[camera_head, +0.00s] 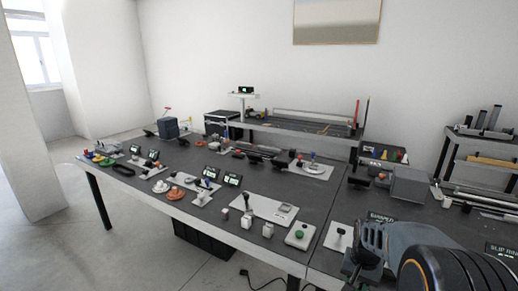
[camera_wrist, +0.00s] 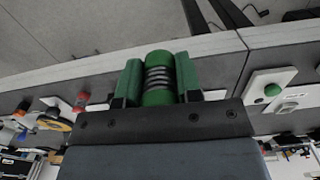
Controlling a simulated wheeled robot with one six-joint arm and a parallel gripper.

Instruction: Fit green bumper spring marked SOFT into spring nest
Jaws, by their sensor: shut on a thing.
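My gripper (camera_wrist: 158,85) is shut on the green bumper spring (camera_wrist: 158,72), which shows green ends and dark and pale coils between the two fingers in the wrist view. The spring is held above the bench near its front edge. No SOFT marking can be read on it. In the head view my gripper (camera_head: 362,262) is at the lower right, small and dark, and the spring cannot be made out there. I cannot tell which bench fixture is the spring nest.
A white plate with a green dome (camera_head: 299,234) sits at the bench front, left of my gripper. The long dark bench (camera_head: 215,160) carries many small parts and plates. A grey box (camera_head: 410,185) stands behind my arm. Floor (camera_head: 130,250) is clear in front.

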